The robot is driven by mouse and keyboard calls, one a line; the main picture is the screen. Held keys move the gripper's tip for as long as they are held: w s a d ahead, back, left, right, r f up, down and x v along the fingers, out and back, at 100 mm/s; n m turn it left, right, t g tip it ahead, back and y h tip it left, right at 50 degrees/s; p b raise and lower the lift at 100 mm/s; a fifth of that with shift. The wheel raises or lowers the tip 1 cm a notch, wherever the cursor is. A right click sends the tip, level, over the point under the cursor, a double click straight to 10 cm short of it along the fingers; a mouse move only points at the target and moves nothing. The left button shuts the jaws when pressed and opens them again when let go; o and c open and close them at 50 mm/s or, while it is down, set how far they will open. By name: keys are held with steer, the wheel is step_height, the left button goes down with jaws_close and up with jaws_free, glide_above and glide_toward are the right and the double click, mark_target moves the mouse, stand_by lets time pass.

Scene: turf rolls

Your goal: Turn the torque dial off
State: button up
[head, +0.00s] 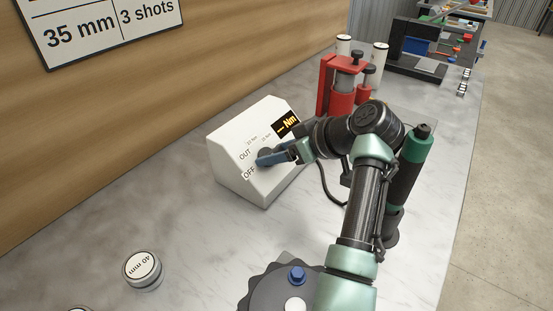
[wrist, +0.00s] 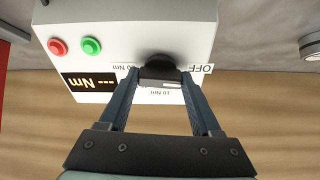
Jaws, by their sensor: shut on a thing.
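The torque dial is a black round knob (wrist: 158,66) on the sloped face of a white control box (head: 232,158). In the wrist view the box (wrist: 130,38) appears upside down, with the OFF label (wrist: 202,69) beside the knob and Nm labels near it. My gripper (wrist: 160,80) is shut on the dial, one finger on each side of its grip bar. The lit display (head: 286,124) reads dashes and Nm.
A red button (wrist: 57,46) and a green button (wrist: 91,46) sit on the box. A red fixture (head: 338,88) and a black-and-green tool (head: 408,165) stand close to my arm. A 40 mm weight-like cylinder (head: 142,270) stands front left. The marble bench (head: 120,215) left of the box is mostly clear.

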steer(key=shift+n+b, duration=0.35)
steer(key=shift+n, duration=0.35)
steer(key=o, duration=1.4)
step_height(320, 180, up, 10)
steer(key=shift+r, duration=0.1)
step_height(320, 180, up, 24)
steer(key=s+m+t+h+p, duration=0.2)
steer(key=m+t+h+p, duration=0.45)
steer(key=t, duration=0.55)
steer(key=s+r+m+t+p, duration=0.1)
steer(key=s+r+t, duration=0.2)
steer(key=s+r, duration=0.3)
steer(key=s+r+m+t+h+p, duration=0.1)
steer(key=s+r+m+t+p, duration=0.1)
steer(key=s+r, duration=0.4)
steer(key=s+r+m+t+h+p, duration=0.1)
steer(key=s+r+t, duration=0.3)
steer(key=s, duration=0.5)
steer(key=shift+s+a+r+m+p, duration=0.15)
steer(key=shift+r+p, duration=0.15)
steer(key=shift+r, duration=0.2)
steer(key=shift+w+a+r+m+p, duration=0.15)
steer(key=shift+r+p, duration=0.15)
steer(key=shift+r, duration=0.2)
